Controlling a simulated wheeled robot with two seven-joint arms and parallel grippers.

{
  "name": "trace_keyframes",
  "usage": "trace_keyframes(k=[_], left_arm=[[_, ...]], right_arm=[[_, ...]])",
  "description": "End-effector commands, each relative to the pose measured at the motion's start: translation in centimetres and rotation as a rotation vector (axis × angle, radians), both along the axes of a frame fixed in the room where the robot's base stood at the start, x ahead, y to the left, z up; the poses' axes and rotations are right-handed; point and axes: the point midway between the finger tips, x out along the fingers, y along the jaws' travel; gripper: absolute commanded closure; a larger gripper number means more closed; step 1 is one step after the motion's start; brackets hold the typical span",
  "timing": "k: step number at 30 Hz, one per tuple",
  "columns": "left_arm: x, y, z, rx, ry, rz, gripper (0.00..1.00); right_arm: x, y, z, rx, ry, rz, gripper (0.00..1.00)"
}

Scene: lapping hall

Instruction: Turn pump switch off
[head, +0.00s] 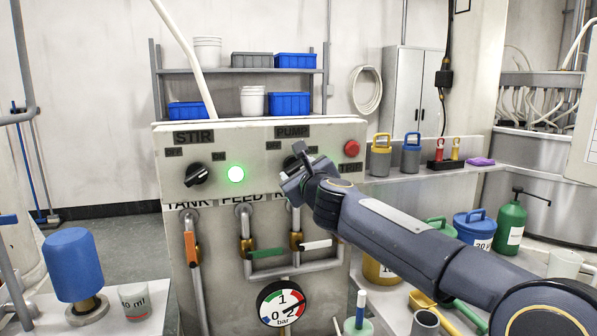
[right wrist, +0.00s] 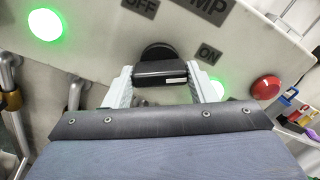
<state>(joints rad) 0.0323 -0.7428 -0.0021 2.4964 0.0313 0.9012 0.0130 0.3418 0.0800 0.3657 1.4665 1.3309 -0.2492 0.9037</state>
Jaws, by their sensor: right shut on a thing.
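The pump switch (right wrist: 160,72) is a black rotary knob on the pale control panel (head: 345,185), under the PUMP label (head: 292,132). In the right wrist view its grip bar lies between my right gripper's (right wrist: 161,88) two fingers, and the gripper is shut on it. A white mark shows at the bar's right end, on the side of the ON label (right wrist: 208,54); the OFF label (right wrist: 140,6) is at upper left. A green lamp (right wrist: 214,90) glows behind the right finger. In the head view my right gripper (head: 291,178) largely hides the switch. My left gripper is not in view.
The stir switch (head: 196,174) and its lit green lamp (head: 236,174) are left of the pump switch. A red button (head: 351,148) is to the right. Valve handles, such as the green one (head: 267,253), and a pressure gauge (head: 284,303) sit below.

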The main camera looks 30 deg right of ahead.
Motion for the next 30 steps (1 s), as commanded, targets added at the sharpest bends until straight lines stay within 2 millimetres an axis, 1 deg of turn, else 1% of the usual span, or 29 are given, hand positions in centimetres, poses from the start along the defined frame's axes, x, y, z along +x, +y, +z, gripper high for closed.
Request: trace_keyframes(k=[5, 11, 17, 30], left_arm=[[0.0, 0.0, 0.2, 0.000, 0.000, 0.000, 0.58], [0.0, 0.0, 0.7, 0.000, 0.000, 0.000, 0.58], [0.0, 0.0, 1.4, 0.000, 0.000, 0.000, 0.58], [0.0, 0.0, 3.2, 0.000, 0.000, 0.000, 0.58]], right_arm=[[0.0, 0.0, 0.0, -0.021, 0.006, 0.001, 0.72], [0.0, 0.1, 0.1, -0.104, 0.025, 0.002, 0.72], [0.0, 0.1, 0.2, -0.255, 0.063, 0.002, 0.72], [0.0, 0.1, 0.1, -0.658, 0.160, 0.003, 0.72]])
